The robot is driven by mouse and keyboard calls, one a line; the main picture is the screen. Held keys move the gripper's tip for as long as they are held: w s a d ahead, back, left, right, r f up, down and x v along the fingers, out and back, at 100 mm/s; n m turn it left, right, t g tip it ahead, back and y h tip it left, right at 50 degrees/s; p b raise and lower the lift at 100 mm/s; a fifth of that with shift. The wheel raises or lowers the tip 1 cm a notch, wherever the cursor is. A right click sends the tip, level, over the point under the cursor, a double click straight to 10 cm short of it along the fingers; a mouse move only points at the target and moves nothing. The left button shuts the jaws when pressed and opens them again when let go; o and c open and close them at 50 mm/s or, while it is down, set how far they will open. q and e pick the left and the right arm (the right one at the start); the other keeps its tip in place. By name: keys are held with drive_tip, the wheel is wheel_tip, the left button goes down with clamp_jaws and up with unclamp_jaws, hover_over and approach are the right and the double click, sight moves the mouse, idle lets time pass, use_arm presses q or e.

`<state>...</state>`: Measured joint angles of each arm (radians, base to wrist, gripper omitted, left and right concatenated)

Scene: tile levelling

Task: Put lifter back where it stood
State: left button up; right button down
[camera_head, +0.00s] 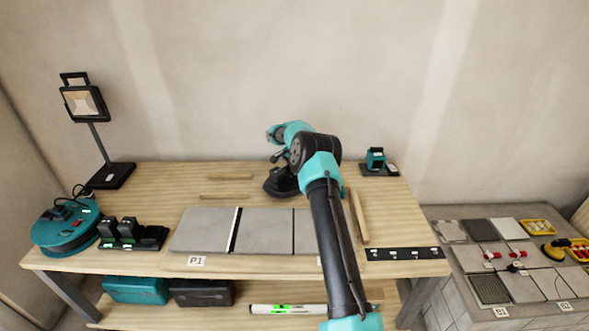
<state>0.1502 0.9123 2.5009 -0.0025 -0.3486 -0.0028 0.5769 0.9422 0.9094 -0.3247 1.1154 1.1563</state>
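The lifter looks to be the dark round-based tool (280,184) on the back middle of the wooden workbench (150,265), behind the grey tiles. My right arm comes in from the bottom, right of centre, and reaches over the bench. Its wrist bends left above the lifter, and my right gripper (280,158) is at or just above the lifter's top. The fingers are small, dark and partly hidden, so I cannot tell whether they are closed on it or whether the base touches the bench. My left gripper is not in view.
Large grey tiles (207,229) lie along the bench front, partly behind my arm. A work lamp (84,103), teal cable reel (66,232) and black charger (130,240) stand left. A teal device (376,159) stands back right. Thin wooden strips (224,196) lie left of the lifter.

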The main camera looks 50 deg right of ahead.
drive_tip(key=shift+f, duration=0.4)
idle(1.4)
drive_tip(key=c, duration=0.8)
unclamp_jaws()
drive_tip(key=shift+f, duration=0.15)
drive_tip(key=shift+c, duration=0.2)
wheel_tip(320, 180, up, 18)
drive_tip(key=shift+f, duration=0.15)
drive_tip(key=shift+f, duration=0.1)
